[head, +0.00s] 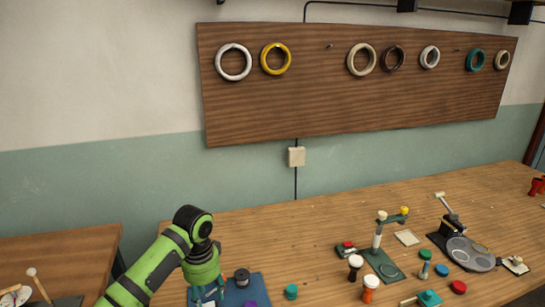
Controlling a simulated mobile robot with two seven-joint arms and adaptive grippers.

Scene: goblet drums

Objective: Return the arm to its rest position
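My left arm is green and black and comes in from the lower left. Its wrist bends down, and my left gripper (207,297) points down over a blue mat (258,287) at the bottom edge of the head view. The fingertips are small and partly cut off, so I cannot tell whether they are open or hold anything. A dark spool-like piece (242,278) stands just right of the gripper, with a purple piece (250,304) below it. My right arm and gripper are not in view.
Goblet drums (356,266) (370,288) stand on the wooden table (300,240). Right of them are a green stand (383,262) and a round-plated fixture (470,254). A wall board (300,110) holds several rings. A second table (60,250) is at left. The table's back left is clear.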

